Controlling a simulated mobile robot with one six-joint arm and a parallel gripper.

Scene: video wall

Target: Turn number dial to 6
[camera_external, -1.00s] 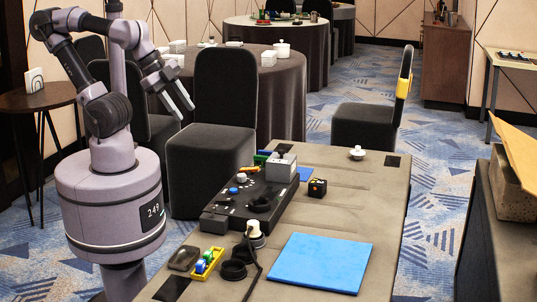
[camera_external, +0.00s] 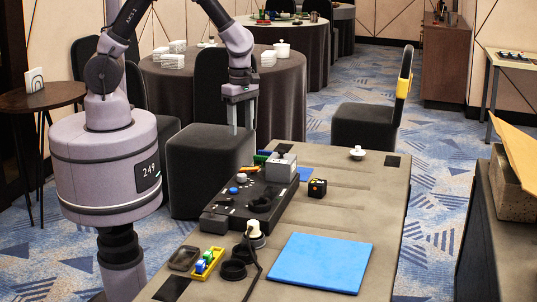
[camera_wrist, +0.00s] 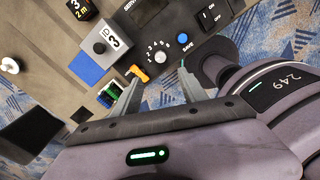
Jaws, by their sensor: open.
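The number dial (camera_wrist: 160,56) is a small pale knob on a black control panel (camera_wrist: 148,10), with white numerals around it. The wrist view does not show clearly which number it points to. In the external view the dial (camera_external: 241,177) sits near the panel's far edge. A blue knob (camera_wrist: 183,38) marked SAVE is beside it. My gripper (camera_external: 241,131) points down, open and empty, above and behind the panel, in front of a dark chair. In the wrist view its fingers (camera_wrist: 159,78) are spread, with the dial beyond the gap between their tips.
A chair (camera_external: 207,165) stands behind the table.

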